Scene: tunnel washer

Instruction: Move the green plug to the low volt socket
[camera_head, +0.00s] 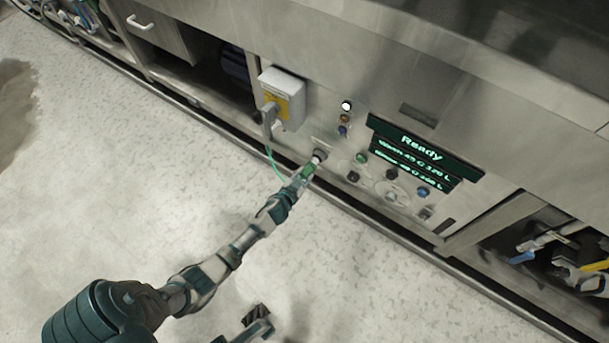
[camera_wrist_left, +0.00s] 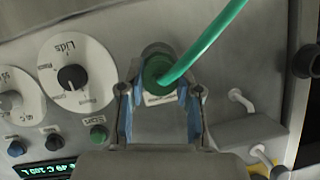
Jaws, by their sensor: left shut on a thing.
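The green plug (camera_head: 308,171) is at the front of the machine panel, by a round grey socket (camera_head: 320,155). My left gripper (camera_head: 304,174) is shut on the plug. In the left wrist view, the round green plug (camera_wrist_left: 156,70) sits between the two fingertips of the left gripper (camera_wrist_left: 160,82), with its green cable (camera_wrist_left: 208,42) running to the upper right. I cannot tell whether the plug is seated or just in front of the socket. My right gripper (camera_head: 258,318) seems to show partly at the bottom edge; its jaws are unclear.
A grey box with a yellow label (camera_head: 284,97) is mounted left of the socket, with a grey handle-like part below. Knobs, buttons and a lit "Ready" display (camera_head: 425,150) lie to the right. Tools fill an opening (camera_head: 565,255) at far right.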

